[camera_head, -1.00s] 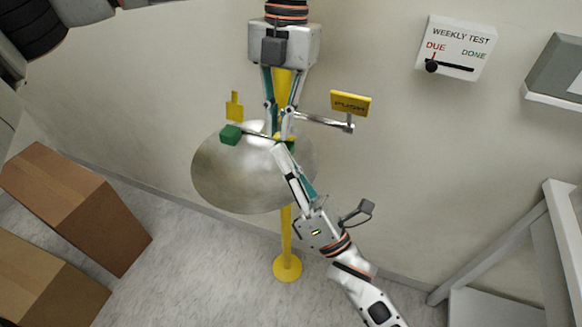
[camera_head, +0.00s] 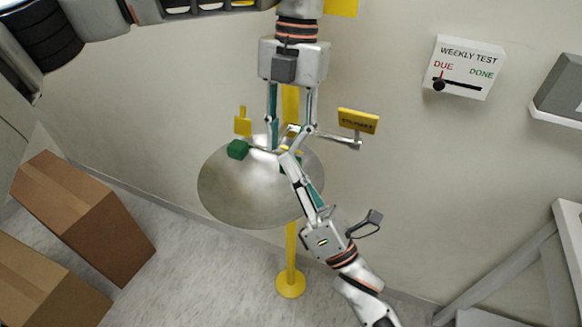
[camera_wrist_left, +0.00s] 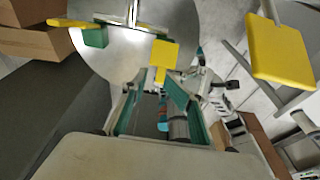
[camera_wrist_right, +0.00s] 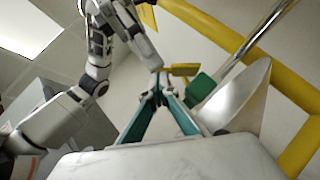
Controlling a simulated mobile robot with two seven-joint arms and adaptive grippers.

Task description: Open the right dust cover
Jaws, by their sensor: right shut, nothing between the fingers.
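The eyewash bowl (camera_head: 235,190) is silver on a yellow post. The left green spray head (camera_head: 237,149) has its yellow dust cover (camera_head: 243,127) standing upright. The right green head is mostly hidden by my right gripper in the head view; it shows in the right wrist view (camera_wrist_right: 200,88). The right yellow dust cover (camera_wrist_left: 165,53) appears to lie flat over it, its narrow tab toward my right gripper. My right gripper (camera_wrist_right: 160,88) is shut and empty, its tips close beside that cover; contact is unclear. My left gripper (camera_head: 290,135) is open and empty above and behind the bowl.
A yellow push plate (camera_head: 358,121) on a metal lever sticks out right of the bowl. Cardboard boxes (camera_head: 85,215) stand at left. A weekly test sign (camera_head: 466,68) hangs on the wall. A white frame (camera_head: 565,225) stands at right.

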